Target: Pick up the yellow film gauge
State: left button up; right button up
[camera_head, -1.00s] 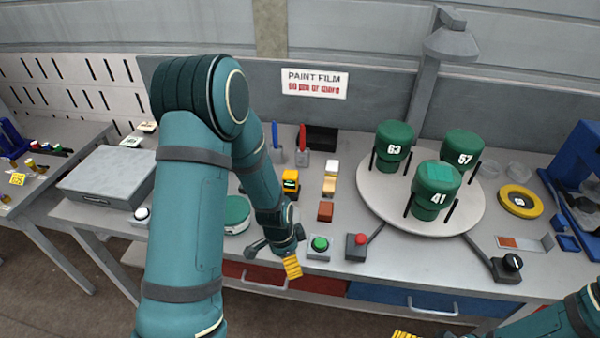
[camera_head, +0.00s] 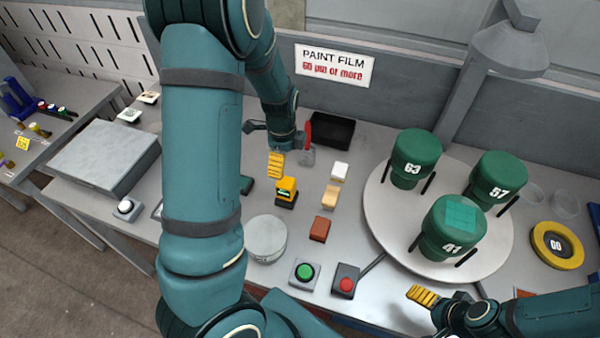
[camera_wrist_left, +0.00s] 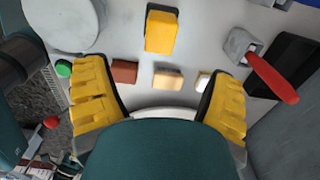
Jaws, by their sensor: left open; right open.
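The yellow film gauge (camera_head: 287,188) stands on the grey bench, left of a short row of small blocks. In the left wrist view it is a yellow block (camera_wrist_left: 161,30) at the top centre, beyond the fingertips. My left gripper (camera_head: 280,148) is above the bench behind the gauge, apart from it. Its two yellow-padded fingers are spread wide and empty in the left wrist view (camera_wrist_left: 160,95). My right gripper (camera_head: 440,298) is low, near the bench's front edge, with one yellow finger pad clearly seen; it is open and I see nothing held.
White, tan and red-brown blocks (camera_head: 319,229) lie right of the gauge. A round grey disc (camera_head: 266,240), a green button (camera_head: 304,272) and a red button (camera_head: 345,283) are in front. A red-handled tool (camera_head: 308,131) and black bin (camera_head: 329,131) stand behind. A turntable (camera_head: 385,218) carries green cylinders.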

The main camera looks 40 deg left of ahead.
aim_at(284, 182)
pick_arm(q)
jog(key=f, duration=0.7)
jog(key=shift+s+f+b, duration=0.2)
jog(key=shift+f+b, duration=0.1)
jog(key=shift+b, duration=0.1)
jog(key=shift+w+f, duration=0.15)
jog(key=shift+f, duration=1.35)
jog(key=shift+w+f, duration=0.1)
jog(key=shift+f, duration=1.4)
jog(key=c, duration=1.3)
